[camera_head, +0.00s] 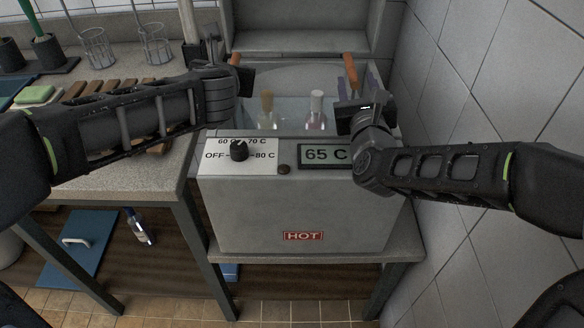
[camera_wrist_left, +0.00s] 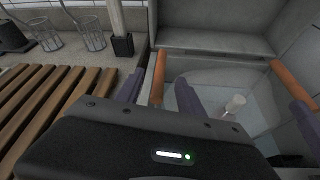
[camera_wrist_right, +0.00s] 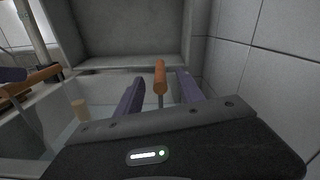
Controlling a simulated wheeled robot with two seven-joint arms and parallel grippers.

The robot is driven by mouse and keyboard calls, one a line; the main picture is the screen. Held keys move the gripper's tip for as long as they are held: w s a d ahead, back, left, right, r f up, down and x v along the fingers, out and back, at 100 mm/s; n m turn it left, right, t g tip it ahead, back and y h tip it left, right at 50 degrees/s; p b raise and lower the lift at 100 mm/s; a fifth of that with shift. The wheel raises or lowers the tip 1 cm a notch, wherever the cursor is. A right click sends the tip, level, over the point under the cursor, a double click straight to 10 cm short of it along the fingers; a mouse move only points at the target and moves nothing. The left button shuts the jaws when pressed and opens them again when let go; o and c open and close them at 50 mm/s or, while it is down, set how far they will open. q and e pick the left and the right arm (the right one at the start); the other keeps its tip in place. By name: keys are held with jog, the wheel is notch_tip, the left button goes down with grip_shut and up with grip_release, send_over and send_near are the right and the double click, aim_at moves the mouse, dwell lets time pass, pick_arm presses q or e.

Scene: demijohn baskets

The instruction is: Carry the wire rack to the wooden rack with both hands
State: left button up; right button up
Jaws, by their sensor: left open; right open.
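The wire rack stands in the water bath, with its left orange handle (camera_head: 235,60) and right orange handle (camera_head: 350,68) rising at the two sides. Two small bottles (camera_head: 317,108) show between them; the rack's lower wires are hard to make out. My left gripper (camera_wrist_left: 158,97) is open, with the left handle (camera_wrist_left: 158,75) between its purple fingers. My right gripper (camera_wrist_right: 160,97) is open, with the right handle (camera_wrist_right: 160,75) between its fingers. I cannot tell whether the fingers touch the handles. The slatted wooden rack (camera_wrist_left: 50,105) lies on the counter to the left, partly hidden by my left arm in the head view.
The grey bath housing (camera_head: 290,215) has a dial, a 65 C display and a HOT label. A tiled wall (camera_head: 480,100) stands close on the right. Wire baskets (camera_head: 95,47), a green sponge (camera_head: 36,95) and a dark-based post stand on the left counter (camera_head: 175,175).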

aim_at(351, 71)
pick_arm(q)
jog(key=shift+f, duration=0.65)
pick_arm(e)
jog(key=shift+f, duration=0.65)
pick_arm(q)
jog(key=shift+r, duration=0.1)
pick_arm(e)
jog(key=shift+r, duration=0.1)
pick_arm(q)
jog(key=shift+x, duration=3.9)
pick_arm(e)
jog(key=shift+w, duration=3.9)
pick_arm(q)
jog(key=shift+c, duration=0.5)
pick_arm(e)
jog(key=shift+c, duration=0.5)
pick_arm(q)
grip_shut()
pick_arm(e)
grip_shut()
